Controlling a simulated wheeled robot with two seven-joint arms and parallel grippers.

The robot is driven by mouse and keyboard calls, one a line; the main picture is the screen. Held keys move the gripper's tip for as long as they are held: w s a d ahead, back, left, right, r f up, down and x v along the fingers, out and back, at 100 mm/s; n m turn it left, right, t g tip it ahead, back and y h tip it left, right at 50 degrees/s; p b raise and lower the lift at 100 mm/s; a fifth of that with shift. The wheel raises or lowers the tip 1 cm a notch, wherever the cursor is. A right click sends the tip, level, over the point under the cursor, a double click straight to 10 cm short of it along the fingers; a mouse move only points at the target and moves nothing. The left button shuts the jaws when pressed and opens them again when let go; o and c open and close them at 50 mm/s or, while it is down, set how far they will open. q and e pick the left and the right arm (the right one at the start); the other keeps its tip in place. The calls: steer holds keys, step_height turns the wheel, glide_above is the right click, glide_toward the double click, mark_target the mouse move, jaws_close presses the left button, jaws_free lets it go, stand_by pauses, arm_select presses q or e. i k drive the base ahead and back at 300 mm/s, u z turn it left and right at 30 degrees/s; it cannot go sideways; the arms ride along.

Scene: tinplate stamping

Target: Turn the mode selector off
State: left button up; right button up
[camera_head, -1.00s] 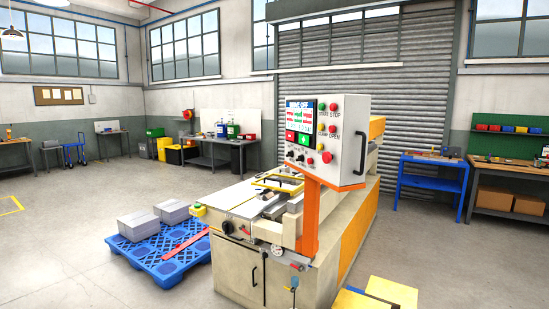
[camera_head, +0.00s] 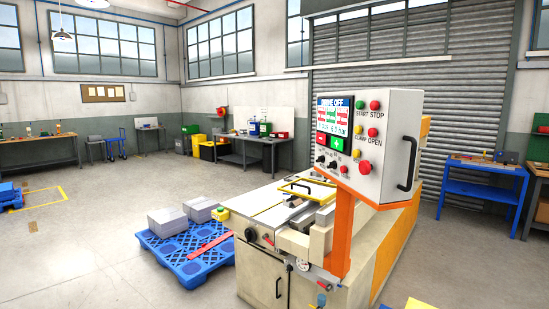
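The control panel (camera_head: 380,155) is a white box on an orange post (camera_head: 343,238), at right of centre. Its screen (camera_head: 335,115) has a blue header that appears to read DRIVE OFF. Below the screen are a red and a green square button. Small black knobs (camera_head: 321,161) sit under these, near a red button (camera_head: 343,169). I cannot tell which knob is the mode selector or where it points. Red, green and yellow buttons labelled START, STOP, CLAMP and OPEN are on the panel's right part. Neither of my grippers is in view.
The cream stamping machine (camera_head: 262,284) stands under the panel. A blue pallet (camera_head: 186,268) with grey stacks (camera_head: 167,221) lies to its left. A blue table (camera_head: 478,190) stands at right. The floor at front left is clear. A yellow piece (camera_head: 420,304) shows at the bottom edge.

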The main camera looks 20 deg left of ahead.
mark_target(321, 159)
steer(key=i, duration=1)
steer(key=z, duration=0.5)
